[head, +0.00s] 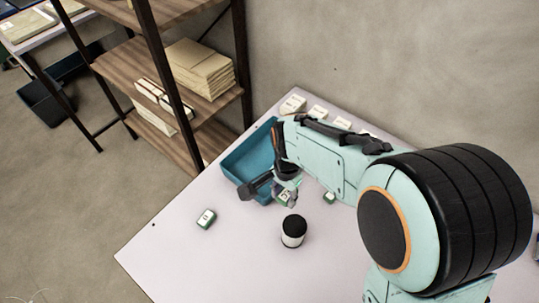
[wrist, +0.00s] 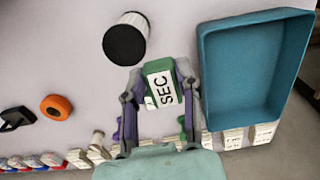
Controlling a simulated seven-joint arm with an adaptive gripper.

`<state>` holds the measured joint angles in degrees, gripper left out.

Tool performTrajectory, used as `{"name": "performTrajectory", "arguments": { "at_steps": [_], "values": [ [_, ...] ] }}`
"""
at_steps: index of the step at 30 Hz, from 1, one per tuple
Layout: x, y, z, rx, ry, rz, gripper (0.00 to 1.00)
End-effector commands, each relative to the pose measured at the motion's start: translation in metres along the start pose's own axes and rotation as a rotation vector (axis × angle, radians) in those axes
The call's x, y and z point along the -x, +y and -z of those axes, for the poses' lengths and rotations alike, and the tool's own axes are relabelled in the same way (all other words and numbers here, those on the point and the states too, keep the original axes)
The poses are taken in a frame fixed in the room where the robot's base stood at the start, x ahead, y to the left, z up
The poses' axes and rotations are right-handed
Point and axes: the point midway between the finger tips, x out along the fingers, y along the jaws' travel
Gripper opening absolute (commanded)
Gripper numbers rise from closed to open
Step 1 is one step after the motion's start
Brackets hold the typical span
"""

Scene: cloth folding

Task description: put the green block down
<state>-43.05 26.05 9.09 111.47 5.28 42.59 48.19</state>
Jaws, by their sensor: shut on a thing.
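The green block has a white face lettered "SEC" and sits between my gripper's fingers in the wrist view (wrist: 161,88). My gripper (head: 270,192) is shut on this block, which also shows in the head view (head: 283,199). The block is beside the teal tray, outside its wall, on the cylinder's side. I cannot tell whether it touches the table. Two other small green-and-white blocks lie on the table, one at the left (head: 206,218) and one right of my gripper (head: 329,197).
The teal tray (head: 239,160) looks empty where its inside shows. A black-topped white cylinder (head: 293,232) stands close to my gripper. White blocks (head: 293,104) line the table's back edge. An orange round thing (wrist: 56,107) lies on the table. The front-left table (head: 180,255) is clear.

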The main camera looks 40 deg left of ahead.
Motion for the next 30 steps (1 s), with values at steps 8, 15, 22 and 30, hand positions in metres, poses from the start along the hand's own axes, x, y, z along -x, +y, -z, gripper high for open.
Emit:
{"name": "performTrajectory", "arguments": {
  "at_steps": [8,15,22,30],
  "values": [
    [-0.031,-0.051,0.037,0.01,-0.002,-0.003,0.07],
    [-0.072,-0.088,0.069,0.01,-0.002,-0.004,0.07],
    [-0.093,-0.103,0.081,0.01,0.0,-0.001,0.07],
    [-0.122,-0.107,0.084,0.01,-0.003,-0.004,0.07]
  ]
}}
